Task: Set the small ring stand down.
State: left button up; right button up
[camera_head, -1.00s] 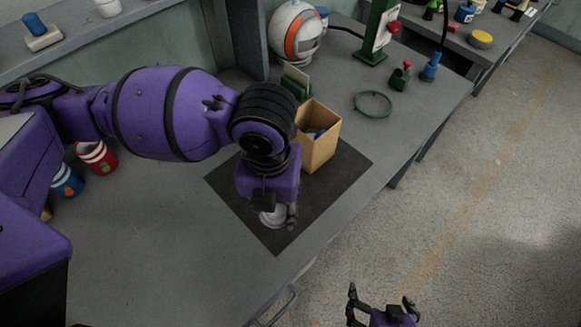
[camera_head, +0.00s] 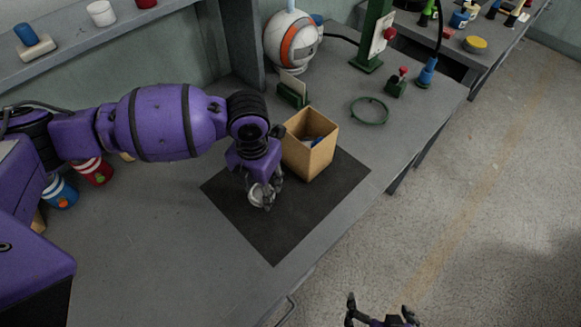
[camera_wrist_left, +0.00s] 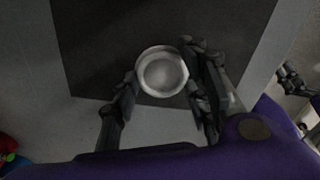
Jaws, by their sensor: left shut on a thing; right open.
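The small ring stand (camera_head: 256,195) is a pale grey round piece at the tips of my left gripper (camera_head: 264,190), over the dark mat (camera_head: 275,235). In the left wrist view the ring stand (camera_wrist_left: 162,72) shows as a round, shallow cup between the two fingers of my left gripper (camera_wrist_left: 160,90), which is shut on it. I cannot tell whether its base touches the mat. My right gripper (camera_head: 380,312) is open and empty at the bottom edge, beyond the table's front edge, over the floor.
A tan open box (camera_head: 310,155) stands on the mat's back part, close to my left gripper. A white and orange ball (camera_head: 292,42) sits at the back. Red (camera_head: 95,172) and blue (camera_head: 60,193) cups stand left. The mat's front is clear.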

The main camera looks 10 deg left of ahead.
aim_at(260, 190)
pick_arm(q)
jog(key=shift+w+a+f, duration=0.2)
jog(key=shift+w+f, duration=0.1)
jog(key=shift+f, duration=0.15)
jog(key=shift+w+f, duration=0.15)
jog(key=shift+f, duration=1.65)
jog(key=o, duration=1)
jog(key=shift+o, duration=0.2)
notch_tip(260, 190, up, 12)
jog(key=shift+r, duration=0.15)
